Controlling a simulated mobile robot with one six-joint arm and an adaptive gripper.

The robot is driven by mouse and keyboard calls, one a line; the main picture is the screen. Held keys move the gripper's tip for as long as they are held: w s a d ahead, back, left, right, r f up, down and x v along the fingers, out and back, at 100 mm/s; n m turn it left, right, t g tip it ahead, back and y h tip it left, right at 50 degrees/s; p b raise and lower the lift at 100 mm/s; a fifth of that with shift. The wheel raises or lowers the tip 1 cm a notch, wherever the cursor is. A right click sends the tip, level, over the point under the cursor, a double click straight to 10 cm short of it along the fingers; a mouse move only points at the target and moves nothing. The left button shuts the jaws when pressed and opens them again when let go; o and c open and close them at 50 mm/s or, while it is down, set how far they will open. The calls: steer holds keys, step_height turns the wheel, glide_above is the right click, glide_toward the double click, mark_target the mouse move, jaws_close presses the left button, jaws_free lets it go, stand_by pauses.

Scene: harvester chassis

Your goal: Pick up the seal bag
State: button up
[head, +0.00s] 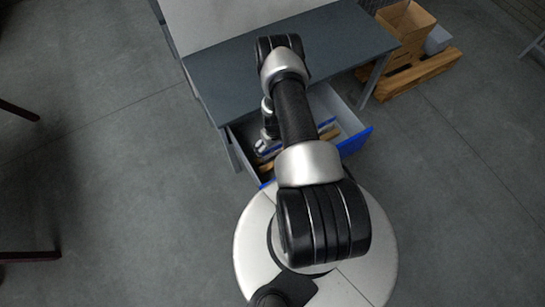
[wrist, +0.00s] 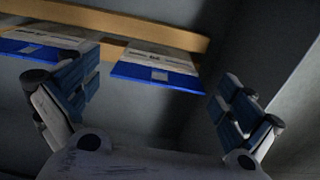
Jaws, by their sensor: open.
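Two flat packs with white upper parts and blue lower bands lie in an open drawer (head: 352,146); either could be the seal bag, and I cannot read their labels. One pack (wrist: 158,75) shows in the middle of the wrist view, between the fingers in the picture. The other pack (wrist: 35,46) is at the left, partly covered by the left finger. My gripper (wrist: 157,88) is open, with nothing held between its fingers. In the head view my arm reaches down into the drawer and hides much of its inside.
A tan wooden strip (wrist: 150,27) runs behind the packs. A pale drawer wall (wrist: 293,85) rises at the right. The grey bench top (head: 345,42) lies above the drawer. A wooden pallet with a box (head: 408,25) stands at the right. Floor at the left is mostly clear.

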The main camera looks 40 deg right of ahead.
mark_target(272, 151)
steer(key=f, duration=0.2)
steer(key=f+b, duration=0.1)
steer(key=shift+w+f, duration=0.2)
steer(key=shift+f, duration=0.2)
steer(key=shift+c, duration=0.6)
steer(key=c, duration=0.8)
steer(key=shift+o, duration=0.2)
steer(key=shift+r, duration=0.1)
step_height(272, 151, up, 20)
steer(key=p, duration=0.6)
